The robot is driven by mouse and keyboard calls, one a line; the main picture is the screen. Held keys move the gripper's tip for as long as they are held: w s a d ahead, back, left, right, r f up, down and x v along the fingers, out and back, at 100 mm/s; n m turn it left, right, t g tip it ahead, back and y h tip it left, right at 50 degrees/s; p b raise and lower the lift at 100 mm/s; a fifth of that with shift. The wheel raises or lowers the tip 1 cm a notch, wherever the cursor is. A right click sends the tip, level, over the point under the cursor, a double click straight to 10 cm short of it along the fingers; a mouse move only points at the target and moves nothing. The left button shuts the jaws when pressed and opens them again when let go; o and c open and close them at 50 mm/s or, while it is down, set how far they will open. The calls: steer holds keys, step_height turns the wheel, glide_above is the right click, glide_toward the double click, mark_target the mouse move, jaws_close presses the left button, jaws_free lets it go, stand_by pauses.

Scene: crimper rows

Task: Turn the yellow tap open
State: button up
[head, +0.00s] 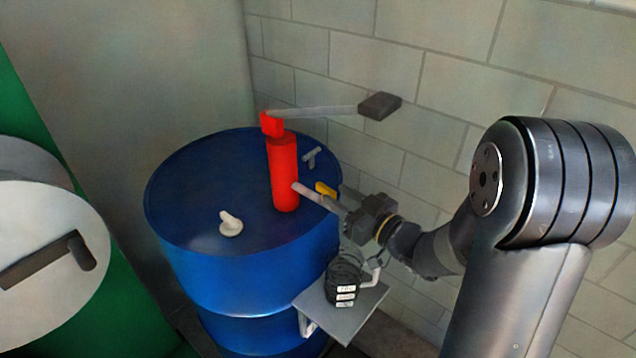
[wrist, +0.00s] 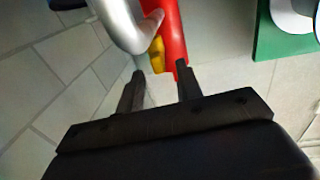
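The yellow tap (head: 325,189) is a small lever beside the red upright cylinder (head: 284,175) on the blue drum, behind the silver spout (head: 315,197). In the wrist view the yellow tap (wrist: 157,56) shows between the red body (wrist: 174,38) and the curved silver pipe (wrist: 122,20), partly hidden by them. My gripper (head: 354,222) is at the drum's right side, close to the spout's end. In the wrist view my gripper (wrist: 160,74) is open, with nothing between its fingers. The tap appears just beyond the fingertips; I cannot tell whether they touch.
The blue drum (head: 215,275) carries a white fitting (head: 230,224) and a small grey fitting (head: 311,156). A long lever (head: 315,112) with a dark grip extends above. A grey shelf (head: 355,313) holds a black coil (head: 346,275). A block wall (head: 450,60) stands behind.

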mark_target(320, 183)
steer(key=x, duration=0.6)
steer(key=shift+w+a+p, duration=0.2)
steer(key=shift+p, duration=0.15)
jaws_close()
